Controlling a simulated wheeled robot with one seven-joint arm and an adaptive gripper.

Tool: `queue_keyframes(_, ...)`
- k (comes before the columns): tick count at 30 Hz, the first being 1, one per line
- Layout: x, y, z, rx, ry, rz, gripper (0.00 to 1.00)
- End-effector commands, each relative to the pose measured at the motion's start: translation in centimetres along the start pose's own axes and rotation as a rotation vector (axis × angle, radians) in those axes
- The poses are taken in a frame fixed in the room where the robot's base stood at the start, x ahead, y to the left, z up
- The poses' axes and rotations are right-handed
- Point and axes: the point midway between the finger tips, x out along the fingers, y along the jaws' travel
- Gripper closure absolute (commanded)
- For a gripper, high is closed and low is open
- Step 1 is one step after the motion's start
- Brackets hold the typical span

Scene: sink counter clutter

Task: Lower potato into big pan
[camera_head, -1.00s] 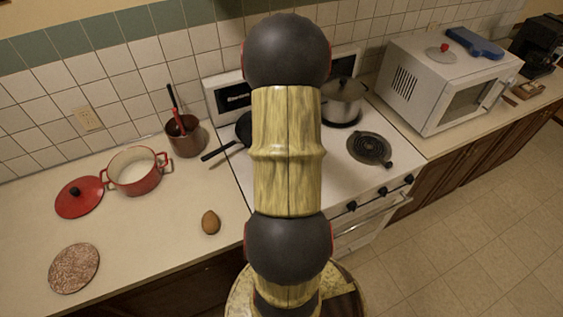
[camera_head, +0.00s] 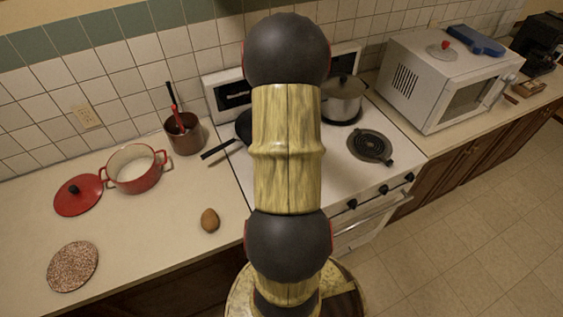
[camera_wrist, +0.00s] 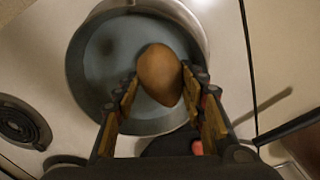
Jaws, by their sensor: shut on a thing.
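My gripper (camera_wrist: 160,88) is shut on a brown, egg-shaped potato (camera_wrist: 160,70) in the wrist view, one finger on each side of it. Below the potato is a big round pan (camera_wrist: 98,62) with a light metal rim and a blue-grey inside. The potato appears over the inside of the pan, right of its middle; its height above the bottom is hard to tell. In the head view my arm hides the gripper, the held potato and probably this pan. A similar brown potato-like thing (camera_head: 210,220) lies on the counter.
A lidded metal pot (camera_head: 342,100) stands on the back of the stove. A dark pan handle (camera_head: 219,150) sticks out left of my arm. A red pot (camera_head: 135,170) and red lid (camera_head: 77,196) are on the counter.

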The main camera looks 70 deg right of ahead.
Motion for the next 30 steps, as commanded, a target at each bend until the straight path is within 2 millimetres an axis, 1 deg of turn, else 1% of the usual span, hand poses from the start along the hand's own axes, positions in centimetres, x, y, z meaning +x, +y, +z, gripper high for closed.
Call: queue_keyframes(30, 1.4, 0.0, 0.0, 0.0, 0.0, 0.0, 0.98)
